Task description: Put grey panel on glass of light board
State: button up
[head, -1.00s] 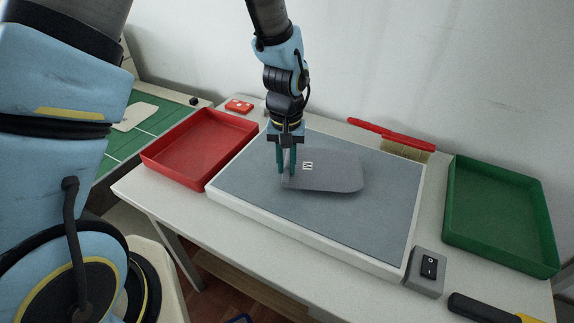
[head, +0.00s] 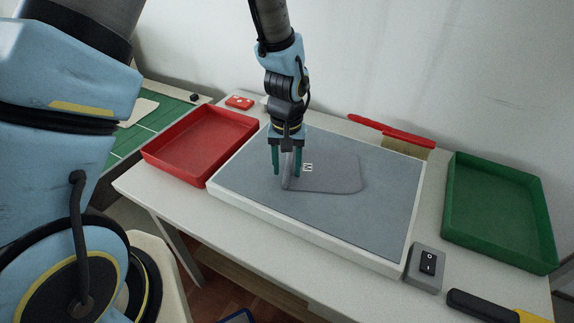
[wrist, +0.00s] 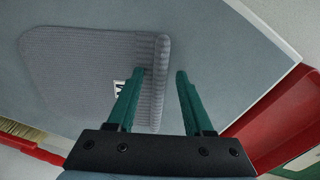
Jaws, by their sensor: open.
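In the wrist view the panel (wrist: 80,65) has a thicker ribbed edge on the gripper's side. My gripper (head: 285,172) is over that left edge, jaws spread apart. In the wrist view the green fingers (wrist: 160,75) stand on either side of the ribbed edge, with a gap between the right finger and the panel.
A red tray (head: 200,150) stands left of the board and a green tray (head: 500,210) right of it. A switch box (head: 427,266) is at the board's right front corner. A red-handled brush (head: 395,138) lies behind, and a yellow-and-black tool (head: 490,305) lies front right.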

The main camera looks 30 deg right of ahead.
notch_tip(320, 180, up, 12)
jog(key=b, duration=0.3)
jog(key=shift+r, duration=0.15)
jog(key=w+a+n, duration=0.1)
jog(key=w+a, duration=0.2)
jog(key=a, duration=0.3)
jog(key=w+a+r+n, duration=0.1)
jog(key=w+a, duration=0.1)
jog(key=a, duration=0.3)
jog(key=w+a+n, duration=0.1)
jog(key=w+a, duration=0.2)
jog(key=a, duration=0.3)
jog(key=s+a+n+t, duration=0.1)
jog(key=s+a+n, duration=0.1)
jog(key=a, duration=1.4)
jog(key=shift+n+t, duration=0.3)
jog(key=shift+n, duration=0.1)
